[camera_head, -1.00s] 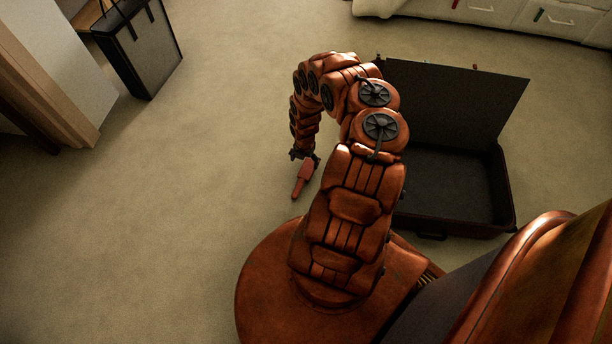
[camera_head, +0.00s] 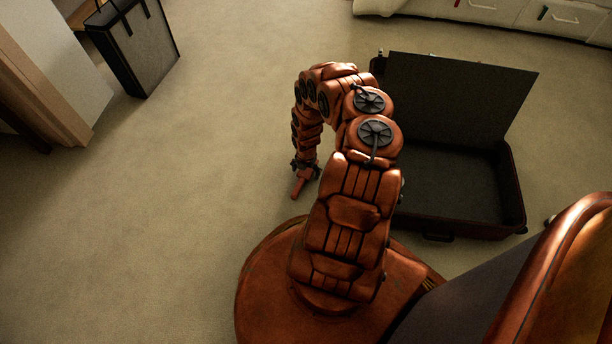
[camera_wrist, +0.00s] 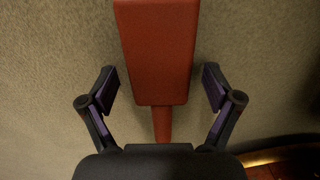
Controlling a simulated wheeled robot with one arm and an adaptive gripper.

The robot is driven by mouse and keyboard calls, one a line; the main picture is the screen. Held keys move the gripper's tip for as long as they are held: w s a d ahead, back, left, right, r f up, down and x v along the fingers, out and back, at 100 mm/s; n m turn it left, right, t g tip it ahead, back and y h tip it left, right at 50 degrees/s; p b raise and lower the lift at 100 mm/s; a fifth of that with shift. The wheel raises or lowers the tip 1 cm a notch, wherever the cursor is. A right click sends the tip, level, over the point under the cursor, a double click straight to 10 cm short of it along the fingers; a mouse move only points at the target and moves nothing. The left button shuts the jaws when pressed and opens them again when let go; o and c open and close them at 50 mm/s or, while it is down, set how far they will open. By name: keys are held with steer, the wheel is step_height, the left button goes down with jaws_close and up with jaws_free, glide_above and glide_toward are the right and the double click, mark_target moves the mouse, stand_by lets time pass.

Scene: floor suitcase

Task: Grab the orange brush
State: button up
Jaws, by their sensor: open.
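The orange brush (camera_head: 299,184) lies on the carpet beneath the end of my arm, partly hidden by my gripper (camera_head: 305,168) in the head view. In the wrist view the brush (camera_wrist: 157,50) shows as a wide red-orange block with a narrower part running down behind the palm. My gripper (camera_wrist: 160,90) is open, with one dark finger on each side of the brush. A gap of carpet shows between each finger and the brush. The lower end of the brush is hidden by the palm.
An open dark suitcase (camera_head: 437,237) lies on the floor at right, lid raised. A black and grey bag (camera_head: 148,55) stands at upper left near a wooden frame (camera_head: 55,90). A pale drawer unit (camera_head: 500,12) is at the back. The carpet at left is clear.

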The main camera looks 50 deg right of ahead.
steer(key=shift+c, duration=0.4)
steer(key=c, duration=1.3)
steer(key=shift+o, duration=0.2)
